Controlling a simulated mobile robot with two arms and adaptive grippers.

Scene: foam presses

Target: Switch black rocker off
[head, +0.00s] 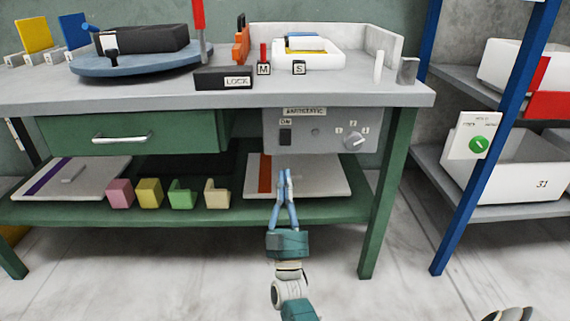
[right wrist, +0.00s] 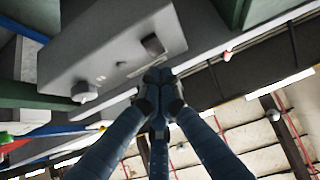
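The black rocker (head: 286,136) is on the left part of the grey antistatic panel (head: 318,143) under the bench top, below a small "ON" label. Which way it is tipped is too small to tell. In the right wrist view the rocker (right wrist: 152,45) stands out dark on the panel face. My right gripper (head: 285,174) is in front of and below the panel, pointing up at it, with its blue fingertips together and nothing seen between them. In the wrist view its closed tips (right wrist: 158,76) appear just below the rocker, apparently not touching it.
A grey knob (head: 355,140) is on the panel's right. The bench top (head: 150,92) overhangs the panel. A green drawer (head: 130,134) is to the left. Coloured blocks (head: 183,194) and a white board with an orange stripe (head: 315,178) lie on the lower shelf.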

